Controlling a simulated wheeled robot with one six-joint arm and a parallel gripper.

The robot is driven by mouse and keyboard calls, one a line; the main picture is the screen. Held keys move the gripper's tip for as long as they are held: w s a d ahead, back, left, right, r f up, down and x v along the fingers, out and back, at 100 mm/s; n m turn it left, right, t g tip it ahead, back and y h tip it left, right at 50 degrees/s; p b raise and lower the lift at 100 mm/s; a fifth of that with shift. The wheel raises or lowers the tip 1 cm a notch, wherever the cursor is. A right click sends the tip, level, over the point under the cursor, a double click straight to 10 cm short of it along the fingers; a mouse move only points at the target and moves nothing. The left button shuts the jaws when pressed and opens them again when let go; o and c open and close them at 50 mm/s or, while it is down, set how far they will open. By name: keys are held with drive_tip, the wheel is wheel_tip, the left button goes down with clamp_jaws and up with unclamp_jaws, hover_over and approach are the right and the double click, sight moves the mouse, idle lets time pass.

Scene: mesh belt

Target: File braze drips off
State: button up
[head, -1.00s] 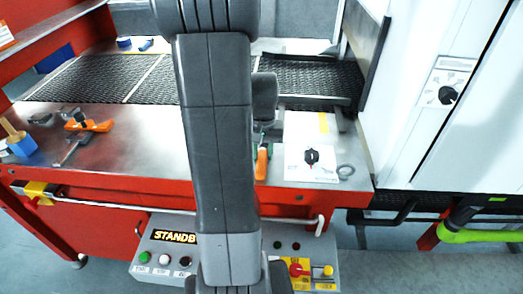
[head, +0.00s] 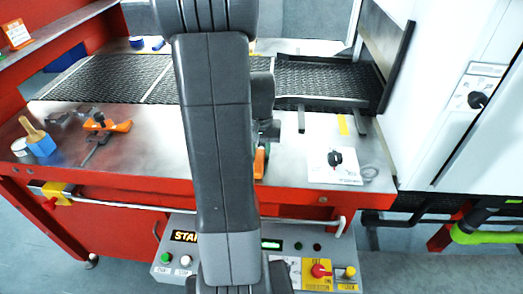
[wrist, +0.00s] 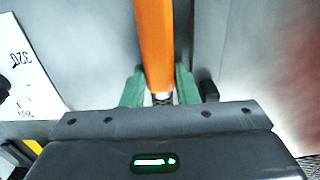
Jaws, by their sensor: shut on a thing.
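My gripper (wrist: 160,92) is shut on an orange handle (wrist: 154,40), its green fingers on either side in the wrist view. In the head view the orange handle (head: 260,160) shows just right of my arm, over the steel bench top; my arm hides most of the gripper. What the handle belongs to is hidden. An orange clamp-like piece (head: 112,127) with a dark bar (head: 94,148) beside it lies on the left of the bench. Small dark metal pieces (head: 75,115) lie behind it. No braze drips can be made out.
The mesh belt (head: 112,75) runs behind. A control box (head: 215,255) hangs below the front rail.

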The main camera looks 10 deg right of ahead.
sight(262, 152)
drive_tip(key=r, duration=0.1)
drive_tip(key=r+p, duration=0.1)
drive_tip(key=r, duration=0.2)
drive_tip(key=shift+d+p, duration=0.25)
drive_tip(key=shift+p, duration=0.15)
drive_tip(key=shift+r+p, duration=1.55)
drive_tip(key=shift+r, duration=0.5)
